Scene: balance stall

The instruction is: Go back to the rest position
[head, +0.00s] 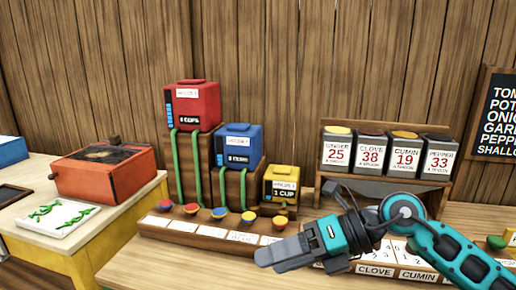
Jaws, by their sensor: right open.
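My right gripper (270,257) reaches in from the right over the front part of the wooden counter. It is open, and nothing shows between its fingers. It is in front of the stepped wooden stand and apart from the boxes on it. My teal and grey right arm covers part of the row of label cards behind it. My left gripper is not in view.
Red (193,106), blue (238,147) and yellow (281,185) boxes stand on wooden steps. A rack holds several spice tins (371,152). An orange box (105,168) and a white card (57,217) lie on the yellow table (105,232) at left.

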